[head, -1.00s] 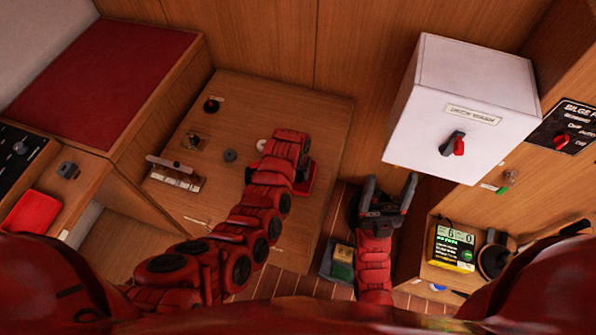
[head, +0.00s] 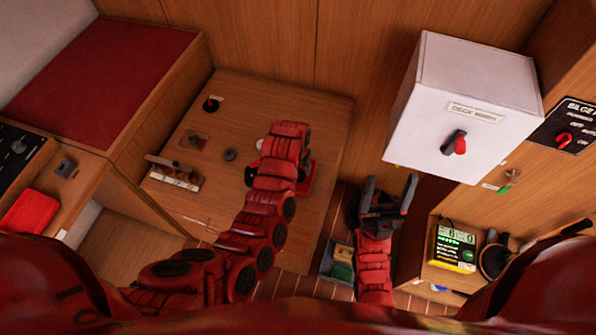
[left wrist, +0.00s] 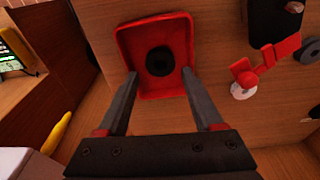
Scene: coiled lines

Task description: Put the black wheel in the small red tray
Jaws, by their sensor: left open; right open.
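The black wheel (left wrist: 159,61) lies flat inside the small red tray (left wrist: 155,26) in the left wrist view. My left gripper (left wrist: 160,74) is open and empty, its fingertips near the tray's near rim, one on either side of the wheel. I cannot tell whether they touch the tray. In the head view my left arm hides the wheel and most of the tray, of which a red edge (head: 309,184) shows. My right gripper (head: 389,192) is open and empty beside the white cabinet.
The wooden panel also carries a grey disc (head: 230,155), a black knob (head: 211,104) and a switch strip (head: 174,172). Another red tray-like piece (head: 32,212) lies at far left. The white cabinet (head: 465,100) stands right, above a lit display (head: 455,247).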

